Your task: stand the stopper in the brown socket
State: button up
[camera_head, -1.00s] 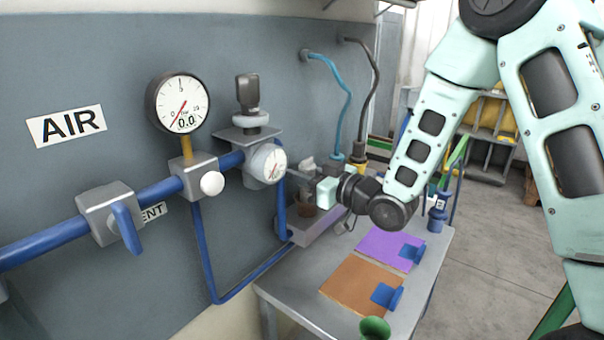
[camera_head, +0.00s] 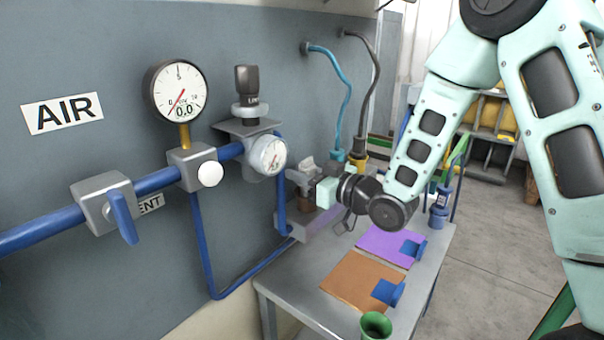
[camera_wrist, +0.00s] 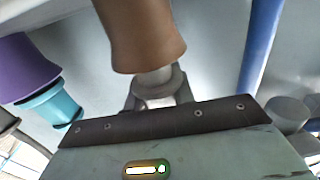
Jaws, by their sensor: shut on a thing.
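The brown socket (camera_head: 307,199) stands on a grey block at the back of the bench, partly hidden by my gripper. In the wrist view the brown socket (camera_wrist: 142,35) is large at the top centre, its flared mouth facing my fingers. My gripper (camera_head: 303,180) is shut on the stopper (camera_head: 308,163), whose pale grey top shows above the fingers. In the wrist view the stopper's whitish shaft (camera_wrist: 155,77) lies between the fingers (camera_wrist: 158,92) and meets the brown mouth. I cannot tell how deep the shaft sits inside it.
A purple socket (camera_wrist: 24,68) and a teal socket (camera_wrist: 52,107) stand beside the brown one. Blue pipe (camera_head: 70,220) and gauges (camera_head: 178,92) line the wall close by. Orange (camera_head: 362,280) and purple (camera_head: 388,246) mats and a green cup (camera_head: 376,325) lie nearer on the bench.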

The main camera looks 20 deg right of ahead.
jog(key=shift+f, duration=0.35)
jog(key=o, duration=1.1)
jog(key=shift+c, duration=0.2)
jog(key=p+v, duration=1.6)
jog(key=v, duration=0.1)
jog(key=shift+s+d, duration=0.2)
